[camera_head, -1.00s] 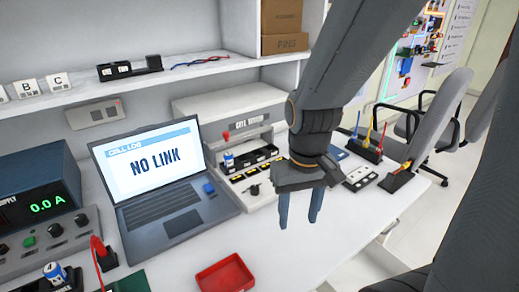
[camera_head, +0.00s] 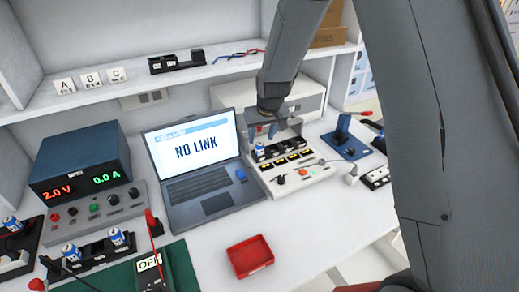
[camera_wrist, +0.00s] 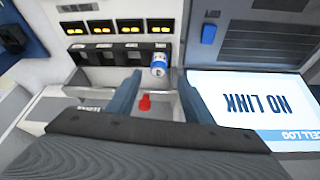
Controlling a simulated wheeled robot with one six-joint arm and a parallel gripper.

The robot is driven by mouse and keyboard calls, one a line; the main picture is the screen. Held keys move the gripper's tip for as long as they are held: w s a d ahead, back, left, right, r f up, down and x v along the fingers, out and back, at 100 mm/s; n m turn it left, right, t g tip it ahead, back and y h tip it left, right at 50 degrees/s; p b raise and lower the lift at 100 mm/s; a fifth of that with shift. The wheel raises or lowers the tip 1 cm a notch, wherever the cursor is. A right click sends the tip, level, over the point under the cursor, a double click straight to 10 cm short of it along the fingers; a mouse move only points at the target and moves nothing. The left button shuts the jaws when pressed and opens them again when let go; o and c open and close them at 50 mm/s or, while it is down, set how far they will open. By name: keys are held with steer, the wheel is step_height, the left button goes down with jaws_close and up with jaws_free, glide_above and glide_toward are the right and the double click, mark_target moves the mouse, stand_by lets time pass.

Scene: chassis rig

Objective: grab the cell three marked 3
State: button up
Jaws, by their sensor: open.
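One blue-and-white cell (camera_head: 261,149) stands in the left end slot of the black tester row. It also shows in the wrist view (camera_wrist: 159,64), at the right end of the row. Two similar cells (camera_head: 70,251) (camera_head: 117,236) stand in a black holder at the lower left, and another cell (camera_head: 12,224) is at the left edge. I cannot read their numbers surely, so I cannot tell which is cell three. My gripper (camera_head: 262,131) is open and empty, over the back of the tester. In the wrist view its fingers (camera_wrist: 158,95) straddle a red knob, short of the cell.
The cell tester (camera_head: 305,181) has several dark slots and yellow labels. An open laptop (camera_head: 204,206) reading NO LINK stands beside it. A red tray (camera_head: 250,257) lies in front. A power supply (camera_head: 82,160) is at the left. A shelf (camera_head: 215,72) overhangs behind.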

mark_target(260, 144)
steer(key=shift+p+x, duration=1.2)
steer(key=shift+x, duration=2.25)
steer(key=shift+d, duration=0.2)
jaws_close()
steer(key=shift+r, duration=0.1)
